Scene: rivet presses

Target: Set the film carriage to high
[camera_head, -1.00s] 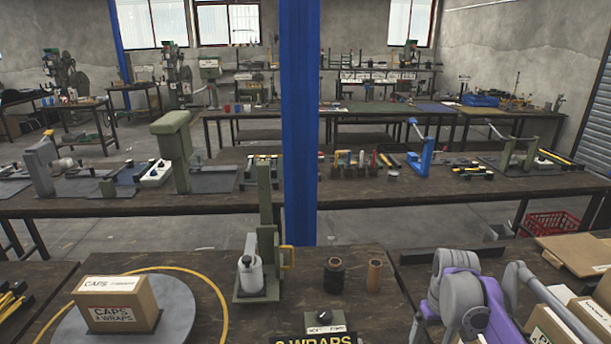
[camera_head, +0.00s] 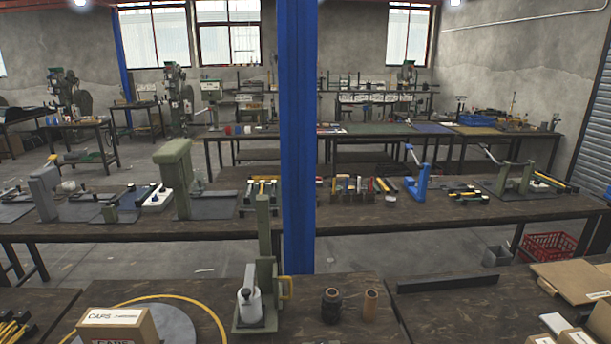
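The film carriage (camera_head: 243,283) is a grey part with a white film roll (camera_head: 250,307) on a green stand (camera_head: 264,224) at the front centre of the near table. The roll stands upright low on the stand, close to its green base. A box marked CAPS (camera_head: 115,325) rests on a grey round turntable (camera_head: 178,326) left of the stand, cut off by the bottom edge. Neither of my grippers is in view.
A dark roll (camera_head: 330,307) and a brown roll (camera_head: 370,303) stand right of the stand. A yellow ring line (camera_head: 208,308) surrounds the turntable. A blue post (camera_head: 298,150) rises behind the table. Cardboard boxes (camera_head: 590,285) sit at the right.

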